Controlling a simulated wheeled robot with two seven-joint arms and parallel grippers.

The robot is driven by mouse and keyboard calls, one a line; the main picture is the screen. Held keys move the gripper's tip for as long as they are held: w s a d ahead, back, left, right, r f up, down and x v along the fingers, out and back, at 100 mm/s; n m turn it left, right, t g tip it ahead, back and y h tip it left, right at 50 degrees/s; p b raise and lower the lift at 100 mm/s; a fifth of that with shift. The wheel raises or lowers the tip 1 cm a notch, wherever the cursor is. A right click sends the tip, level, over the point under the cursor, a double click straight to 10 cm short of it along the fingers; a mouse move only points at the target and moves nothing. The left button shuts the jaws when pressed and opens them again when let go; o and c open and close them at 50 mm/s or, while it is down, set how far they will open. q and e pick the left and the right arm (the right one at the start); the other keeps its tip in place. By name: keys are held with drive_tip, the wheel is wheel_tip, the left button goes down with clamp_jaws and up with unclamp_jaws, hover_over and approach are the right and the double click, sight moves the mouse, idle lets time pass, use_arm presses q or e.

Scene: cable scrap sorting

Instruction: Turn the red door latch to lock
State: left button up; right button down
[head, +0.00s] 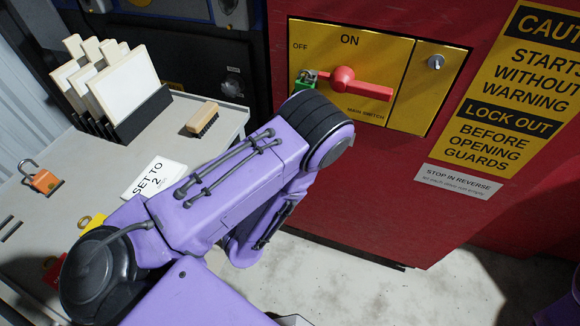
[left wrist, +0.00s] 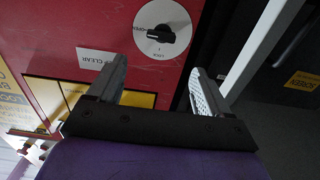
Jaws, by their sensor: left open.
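The door latch (left wrist: 161,34) shows in the left wrist view as a black knob on a round white plate on the red door (left wrist: 108,25). Small lettering that seems to read LOCK is on the plate below the knob. The knob's exact setting is too small to tell. My left gripper (left wrist: 158,66) is open and empty, with the knob ahead of the gap between its fingers and apart from them. In the head view my purple left arm reaches toward the red cabinet (head: 390,215), and its gripper is hidden. My right gripper is not in view.
A yellow main switch panel (head: 415,85) with a red handle (head: 360,88) and green padlock (head: 306,79) is on the cabinet. The grey table (head: 95,165) holds upright boards (head: 125,85), a brush (head: 203,118) and an orange padlock (head: 44,182). A pale bar (left wrist: 262,45) is right of my left gripper.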

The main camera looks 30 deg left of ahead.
use_arm(q)
drive_tip(key=p+x, duration=0.1)
drive_tip(key=x, duration=0.9)
drive_tip(key=shift+w+f, duration=0.2)
drive_tip(key=shift+f, duration=0.15)
drive_tip(key=shift+a, duration=0.15)
drive_tip(key=c, duration=1)
